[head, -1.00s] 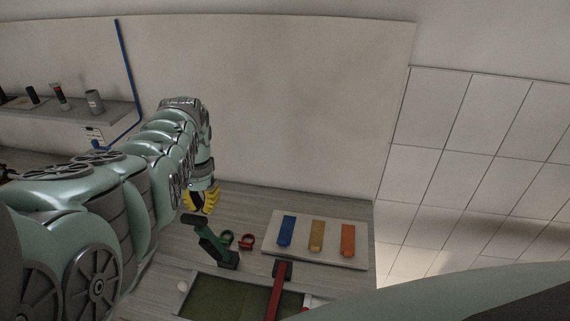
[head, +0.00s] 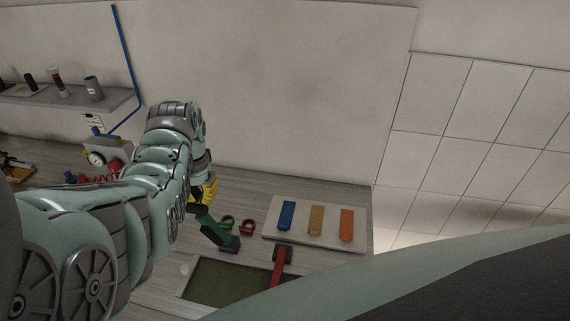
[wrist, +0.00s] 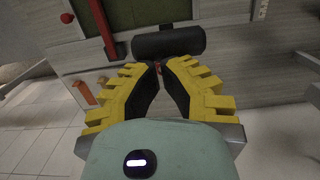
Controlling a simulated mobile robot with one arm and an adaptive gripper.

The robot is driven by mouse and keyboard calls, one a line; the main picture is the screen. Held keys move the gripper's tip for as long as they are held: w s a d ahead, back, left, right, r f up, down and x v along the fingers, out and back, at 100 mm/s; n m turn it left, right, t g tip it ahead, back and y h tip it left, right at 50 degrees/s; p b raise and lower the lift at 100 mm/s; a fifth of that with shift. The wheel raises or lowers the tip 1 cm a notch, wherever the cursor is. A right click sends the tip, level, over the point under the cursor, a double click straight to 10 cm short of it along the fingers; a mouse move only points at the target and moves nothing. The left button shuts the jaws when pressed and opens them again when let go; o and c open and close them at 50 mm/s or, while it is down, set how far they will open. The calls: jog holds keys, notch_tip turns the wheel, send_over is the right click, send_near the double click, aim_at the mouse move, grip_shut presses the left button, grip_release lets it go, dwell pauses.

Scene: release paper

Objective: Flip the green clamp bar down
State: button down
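The green clamp bar (head: 214,231) stands tilted up to the left at the left back of the frame with the green panel (head: 228,280). Its dark cylindrical handle (head: 197,210) is at the upper end. The handle also shows in the wrist view (wrist: 168,40), lying crosswise just beyond my fingertips. My gripper (wrist: 160,66) has its yellow fingers drawn together at the tips, with nothing seen held. In the head view my gripper (head: 208,190) is just above and behind the handle, partly hidden by my arm. Whether it touches the handle I cannot tell.
A light board (head: 268,231) with blue, tan and orange blocks is to the right. Green and red rings (head: 247,227) lie nearby. A gauge (head: 97,158) stands at left. A wall rises behind.

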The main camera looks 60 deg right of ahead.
jog(key=shift+s+a+f+h+p, duration=0.2)
jog(key=shift+a+h+p, duration=0.15)
jog(key=shift+a, duration=0.2)
